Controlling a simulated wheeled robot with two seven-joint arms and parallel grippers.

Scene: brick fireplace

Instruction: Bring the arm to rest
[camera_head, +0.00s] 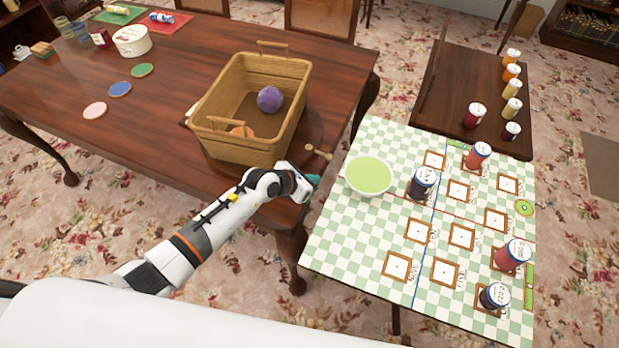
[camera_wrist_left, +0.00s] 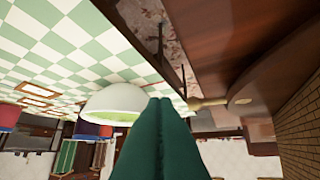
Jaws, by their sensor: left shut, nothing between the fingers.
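My left arm (camera_head: 200,235) reaches in from the lower left of the head view. My left gripper (camera_head: 314,180) is at the gap between the wooden table and the checkered table. In the left wrist view its green fingers (camera_wrist_left: 160,105) are pressed together with nothing between them. The white bowl (camera_head: 369,176) with green inside is just right of the gripper; it also shows in the left wrist view (camera_wrist_left: 112,102). My right gripper is not in view.
A wicker basket (camera_head: 250,100) with a purple ball (camera_head: 270,99) and an orange ball (camera_head: 242,131) stands behind the gripper. The checkered table (camera_head: 340,235) holds several jars and small frames. A dark side table (camera_head: 450,90) holds more jars. Patterned carpet lies below.

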